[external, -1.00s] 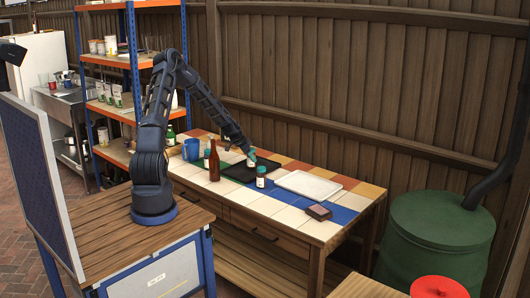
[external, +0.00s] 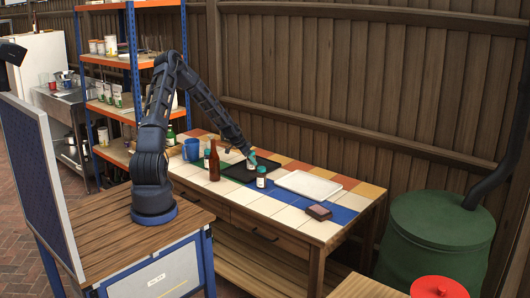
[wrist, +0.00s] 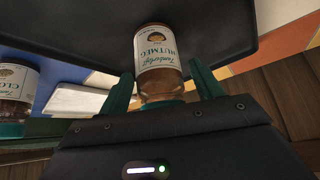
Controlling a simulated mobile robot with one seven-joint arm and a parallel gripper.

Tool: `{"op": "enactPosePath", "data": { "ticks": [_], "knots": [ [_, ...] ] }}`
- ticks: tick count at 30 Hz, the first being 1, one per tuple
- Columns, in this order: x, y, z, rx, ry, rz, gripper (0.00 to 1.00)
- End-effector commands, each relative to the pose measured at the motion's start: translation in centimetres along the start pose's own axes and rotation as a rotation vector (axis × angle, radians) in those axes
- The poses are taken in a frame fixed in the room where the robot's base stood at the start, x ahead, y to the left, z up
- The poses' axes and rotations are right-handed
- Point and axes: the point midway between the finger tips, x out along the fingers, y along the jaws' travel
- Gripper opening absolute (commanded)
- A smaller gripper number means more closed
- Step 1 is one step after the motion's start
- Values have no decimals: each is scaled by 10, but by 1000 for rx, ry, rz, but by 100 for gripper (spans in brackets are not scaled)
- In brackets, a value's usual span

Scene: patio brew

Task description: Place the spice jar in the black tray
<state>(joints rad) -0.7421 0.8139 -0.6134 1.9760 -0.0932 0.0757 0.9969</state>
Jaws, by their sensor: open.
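A spice jar labelled nutmeg (wrist: 157,52), with amber glass and a white label, is between the two green fingers of my gripper (wrist: 163,80). The fingers are open, with a gap on both sides of the jar. Its base is against the black tray (wrist: 90,20) and looks to rest on it; its lid end is partly hidden by my gripper. In the external view my gripper (external: 248,153) is low over the black tray (external: 236,174). A second spice jar (external: 261,177), with a teal lid, stands just outside the tray; its label shows in the wrist view (wrist: 14,82).
A brown bottle (external: 214,162), a blue mug (external: 191,150) and another small jar stand left of the tray. A white tray (external: 308,186) lies to the right, with a small dark box (external: 319,212) nearer the front. The tiled front edge is mostly clear.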

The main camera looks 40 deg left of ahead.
Motion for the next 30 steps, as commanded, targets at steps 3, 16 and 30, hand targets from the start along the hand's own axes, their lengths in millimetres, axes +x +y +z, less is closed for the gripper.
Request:
{"op": "enactPosePath", "data": {
  "ticks": [3, 16, 30],
  "knots": [
    [-14, -1, -1, 1, 2, -3, 66],
    [-89, -1, 0, 0, 1, -3, 66],
    [-125, 6, -2, 5, -16, -2, 66]
  ]
}}
